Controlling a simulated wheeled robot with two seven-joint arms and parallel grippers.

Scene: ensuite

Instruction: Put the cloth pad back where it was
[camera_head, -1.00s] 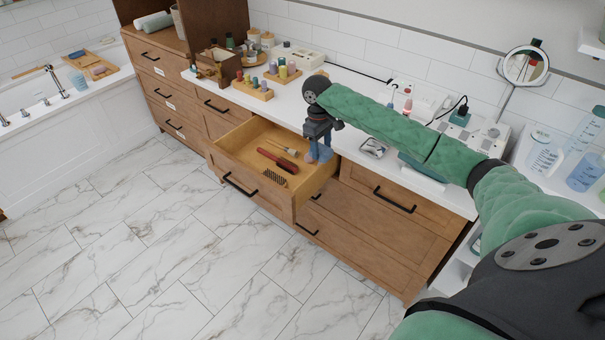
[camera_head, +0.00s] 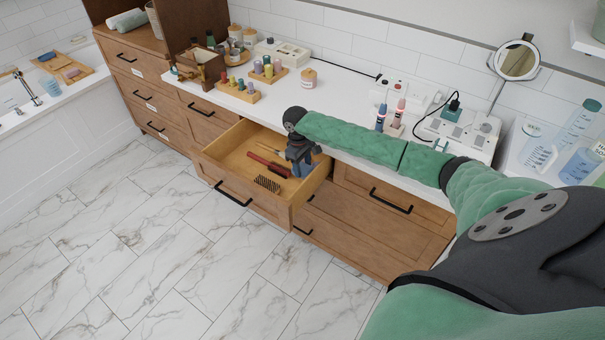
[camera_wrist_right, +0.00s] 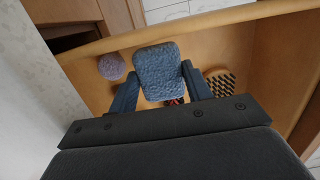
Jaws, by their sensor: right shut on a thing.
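My right gripper (camera_head: 302,160) is shut on the blue cloth pad, down at the right end of the open drawer (camera_head: 225,165). The textured, rounded-square pad (camera_wrist_right: 161,70) shows between the two fingers in the right wrist view, where the gripper (camera_wrist_right: 162,84) appears above the drawer's inside. I cannot tell whether the pad touches the drawer floor. In the head view the pad is mostly hidden by the gripper. My left gripper is not in view.
The drawer holds a red-handled tool (camera_head: 268,165) and a bristled brush (camera_head: 267,183). A round purple item (camera_wrist_right: 111,66) lies at the left in the wrist view.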

